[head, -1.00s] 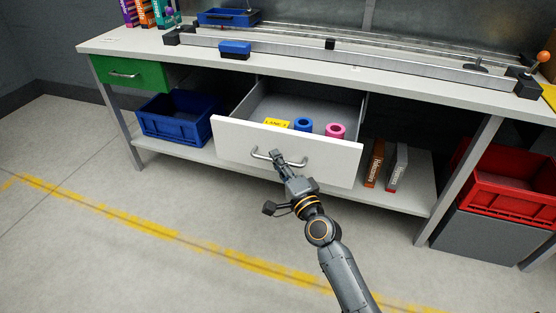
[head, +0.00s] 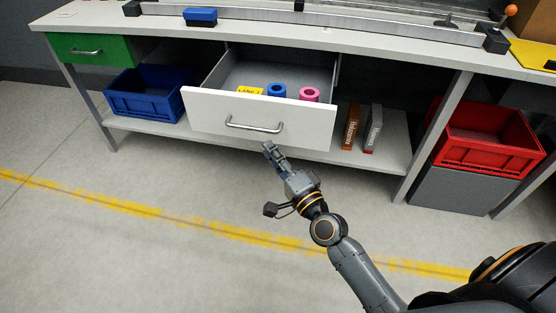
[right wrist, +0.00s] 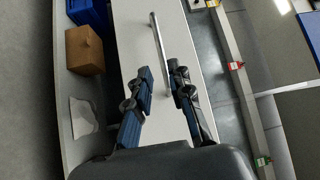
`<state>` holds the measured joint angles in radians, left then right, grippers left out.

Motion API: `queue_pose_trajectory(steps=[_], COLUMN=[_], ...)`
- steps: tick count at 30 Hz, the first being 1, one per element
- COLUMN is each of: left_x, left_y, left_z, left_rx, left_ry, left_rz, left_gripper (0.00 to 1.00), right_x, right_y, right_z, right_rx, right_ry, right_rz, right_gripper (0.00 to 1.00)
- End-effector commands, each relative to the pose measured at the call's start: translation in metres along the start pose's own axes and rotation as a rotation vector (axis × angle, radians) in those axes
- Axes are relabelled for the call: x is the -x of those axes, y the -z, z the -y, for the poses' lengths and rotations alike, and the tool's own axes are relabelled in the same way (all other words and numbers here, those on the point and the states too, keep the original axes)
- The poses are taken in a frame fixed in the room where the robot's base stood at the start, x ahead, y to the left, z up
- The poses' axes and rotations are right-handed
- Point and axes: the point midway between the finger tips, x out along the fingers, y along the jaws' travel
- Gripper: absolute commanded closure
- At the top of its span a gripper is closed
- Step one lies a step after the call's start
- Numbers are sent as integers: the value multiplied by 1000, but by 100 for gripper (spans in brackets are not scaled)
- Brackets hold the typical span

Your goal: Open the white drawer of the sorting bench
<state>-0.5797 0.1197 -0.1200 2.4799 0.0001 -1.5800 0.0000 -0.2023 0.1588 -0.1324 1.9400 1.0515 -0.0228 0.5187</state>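The white drawer (head: 215,112) of the sorting bench (head: 380,62) is pulled well out, its inside visible from above. It holds a yellow label-like item (head: 250,90), a blue roll (head: 277,90) and a pink roll (head: 310,94). Its metal bar handle (head: 254,126) is on the front and also shows in the right wrist view (right wrist: 158,45). My right gripper (head: 270,149) is just below and to the right of the handle, apart from it. My left gripper is not in view.
A green drawer (head: 85,50) is shut at the left. On the lower shelf are a blue crate (head: 150,95) and books (head: 362,128). A red crate (head: 490,150) stands on a grey box (head: 455,190) at right. The floor in front is clear, with a yellow line.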

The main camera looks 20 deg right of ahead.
Motion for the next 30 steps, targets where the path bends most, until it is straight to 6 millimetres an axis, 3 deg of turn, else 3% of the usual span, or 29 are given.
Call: queue_pose_trajectory(steps=[3, 7, 24, 26, 30], left_x=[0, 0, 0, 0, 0], left_y=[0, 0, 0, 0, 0], left_z=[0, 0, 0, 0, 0], left_rx=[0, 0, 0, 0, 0], left_ry=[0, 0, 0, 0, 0], left_rz=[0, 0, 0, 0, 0], left_gripper=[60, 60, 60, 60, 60], right_x=[17, 26, 28, 30, 45], right_y=[0, 0, -2, -8, -46], right_z=[0, 0, 0, 0, -9], right_rx=[2, 0, 6, 33, 210], right_ry=[-1, 0, -2, -13, -93], right_rz=[2, 1, 7, 32, 195], right_gripper=[80, 80, 80, 80, 80])
